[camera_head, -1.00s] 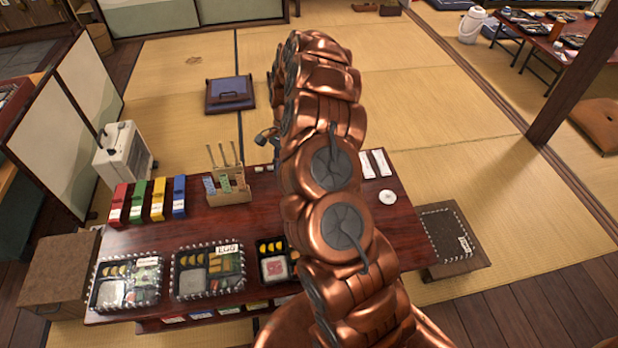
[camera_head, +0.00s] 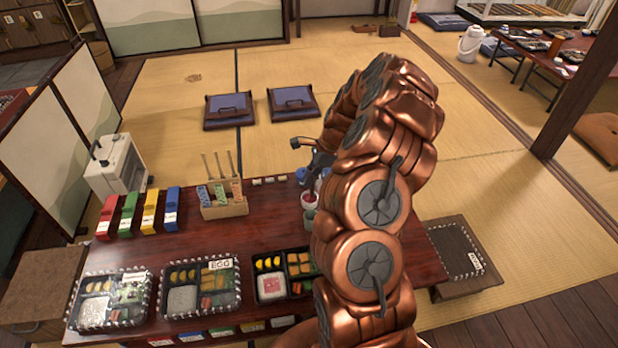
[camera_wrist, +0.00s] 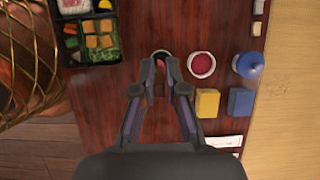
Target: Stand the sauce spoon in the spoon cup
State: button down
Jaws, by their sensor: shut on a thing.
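My gripper (camera_wrist: 160,62) points down over the dark red table (camera_wrist: 100,130). Its fingers are closed in on a thin thing, taken to be the sauce spoon, which is mostly hidden between them. A small round grey-green cup (camera_head: 310,218), seemingly the spoon cup, stands on the table. In the wrist view its rim shows directly beyond and below my fingertips. I cannot tell whether the spoon is inside it. A white cup of red sauce (camera_wrist: 201,64) stands close to the right of my fingertips. It also shows in the head view (camera_head: 308,199).
A blue bottle (camera_wrist: 249,65), a yellow block (camera_wrist: 207,103) and a blue block (camera_wrist: 241,102) stand near the sauce cup. Lunch boxes (camera_head: 203,288) line the table's front. A wooden holder (camera_head: 224,208) with upright sticks stands at the back left. My arm hides the table's right part.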

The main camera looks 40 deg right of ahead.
aim_at(310, 199)
jog(key=shift+f+b, duration=2)
jog(key=shift+f, duration=3.2)
jog(key=c, duration=1.1)
grip_release()
jog(key=shift+c, duration=0.2)
jog(key=shift+r, duration=0.1)
jog(key=v, duration=1.2)
